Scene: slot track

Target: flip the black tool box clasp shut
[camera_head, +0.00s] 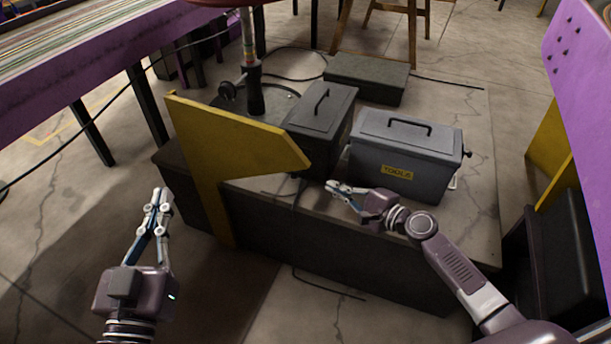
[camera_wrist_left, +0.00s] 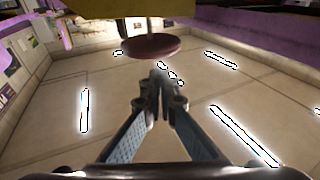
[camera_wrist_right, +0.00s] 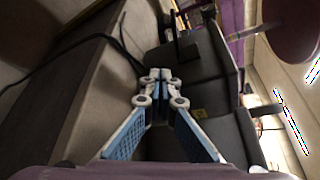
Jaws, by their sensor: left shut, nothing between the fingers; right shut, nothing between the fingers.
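The black tool box (camera_head: 322,108) stands on a low grey platform, with its lid down and a handle on top. Its front left part is hidden behind a yellow arrow-shaped panel. I cannot make out its clasp in any view. My right gripper (camera_head: 331,186) is shut and empty, low in front of the gap between the black box and a grey tool box. Its fingertips also show in the right wrist view (camera_wrist_right: 159,75), apart from the boxes as far as I can tell. My left gripper (camera_head: 160,196) is shut and empty, left of the platform and away from the boxes.
The grey tool box (camera_head: 375,160) with a yellow TOOLS label stands right of the black one. The yellow arrow panel (camera_head: 205,135) rises at the platform's front left. A dark flat case (camera_head: 367,78) lies behind. Cables lie on the platform (camera_head: 475,115) and floor.

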